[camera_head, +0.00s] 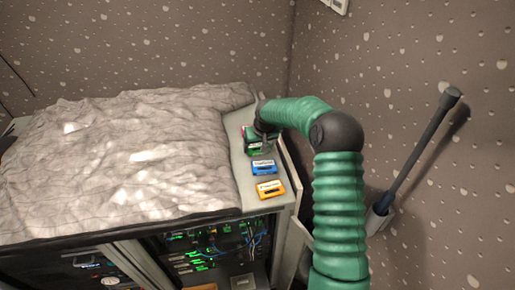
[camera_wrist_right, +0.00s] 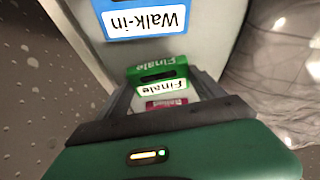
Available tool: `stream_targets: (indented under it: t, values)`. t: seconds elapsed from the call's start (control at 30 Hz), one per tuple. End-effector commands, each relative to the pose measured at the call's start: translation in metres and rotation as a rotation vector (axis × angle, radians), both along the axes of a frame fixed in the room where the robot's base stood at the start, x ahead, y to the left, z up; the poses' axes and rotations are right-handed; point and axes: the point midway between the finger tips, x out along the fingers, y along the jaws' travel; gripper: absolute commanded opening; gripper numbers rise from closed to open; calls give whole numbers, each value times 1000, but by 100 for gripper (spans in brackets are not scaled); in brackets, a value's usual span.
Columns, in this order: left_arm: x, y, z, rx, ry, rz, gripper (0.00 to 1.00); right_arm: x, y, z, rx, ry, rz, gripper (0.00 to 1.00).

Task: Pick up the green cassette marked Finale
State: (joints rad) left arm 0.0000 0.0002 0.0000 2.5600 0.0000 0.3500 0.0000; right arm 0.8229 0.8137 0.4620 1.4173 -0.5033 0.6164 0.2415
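The green cassette marked Finale (camera_head: 254,152) stands on the narrow grey ledge beside the draped cover. In the right wrist view the green cassette (camera_wrist_right: 158,84) shows its Finale label between my finger tips. My right gripper (camera_wrist_right: 160,79) is open, with one finger at each side of the green cassette. Whether the fingers touch it I cannot tell. In the head view my right gripper (camera_head: 262,130) is partly hidden by its own arm, just behind the green cassette. My left gripper is not in view.
A blue cassette marked Walk-in (camera_head: 263,167) and an orange cassette (camera_head: 270,188) lie nearer on the same grey ledge (camera_head: 248,200). A red cassette (camera_wrist_right: 167,104) lies past the green one. The crumpled cover (camera_head: 120,150) borders the ledge, and the wall is close on the right.

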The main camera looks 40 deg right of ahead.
Motion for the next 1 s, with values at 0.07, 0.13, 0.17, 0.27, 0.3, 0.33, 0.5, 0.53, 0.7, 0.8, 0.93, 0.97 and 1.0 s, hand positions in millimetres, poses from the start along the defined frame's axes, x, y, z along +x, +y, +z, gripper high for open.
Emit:
stream_targets:
  t: [0.07,0.13,0.17,0.27,0.3,0.33,0.5,0.53,0.7,0.8,0.93,0.97,1.0]
  values:
    - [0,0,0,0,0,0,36,0,0,0,0,1,0,59]
    - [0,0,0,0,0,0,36,0,0,0,0,1,0,50]
    - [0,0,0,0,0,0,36,0,0,0,0,1,0,46]
    - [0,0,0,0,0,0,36,0,0,0,0,1,0,37]
    - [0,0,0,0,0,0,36,0,0,0,0,1,0,37]
    - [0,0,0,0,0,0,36,0,0,0,0,1,0,37]
    - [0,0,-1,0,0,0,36,0,0,1,0,0,0,36]
    - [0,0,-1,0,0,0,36,0,0,2,0,0,0,36]
    - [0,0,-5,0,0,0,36,0,0,16,-2,-1,0,36]
    - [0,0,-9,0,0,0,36,1,0,31,-3,-3,-2,36]
    - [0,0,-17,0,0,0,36,-14,13,36,-2,1,1,36]
    - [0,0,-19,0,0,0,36,-19,17,36,-3,1,0,36]
    - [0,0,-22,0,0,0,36,-27,23,37,-4,1,1,36]
